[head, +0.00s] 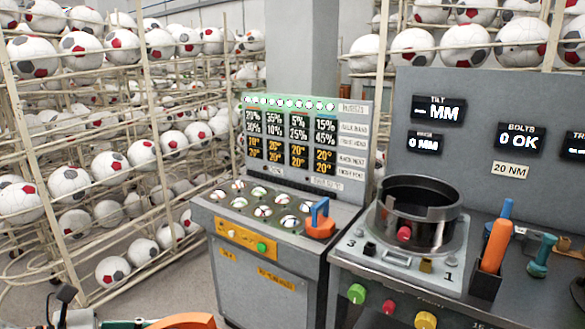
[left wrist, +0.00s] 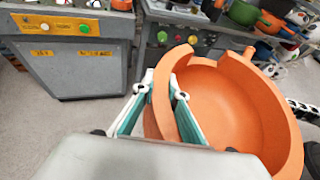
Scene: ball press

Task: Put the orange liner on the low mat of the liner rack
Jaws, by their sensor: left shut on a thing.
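The orange liner (left wrist: 230,105) is a wide, round, open shell with a gap in its wall, large in the left wrist view. My left gripper (left wrist: 161,86) is shut on its wall beside the gap, with teal and white fingers on either side. In the head view only a curved top edge of the liner (head: 182,322) shows at the bottom, in front of the control cabinet. Part of my left gripper (head: 122,324) shows beside it, cut off by the frame. I cannot make out the liner rack's low mat. My right gripper is not in view.
A grey control cabinet (head: 270,282) stands ahead, with the press bench (head: 400,288) and its dark pot (head: 420,195) to its right. Green (left wrist: 244,13) and orange (left wrist: 270,22) pieces sit at upper right in the wrist view. Floor (left wrist: 55,125) is clear at left.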

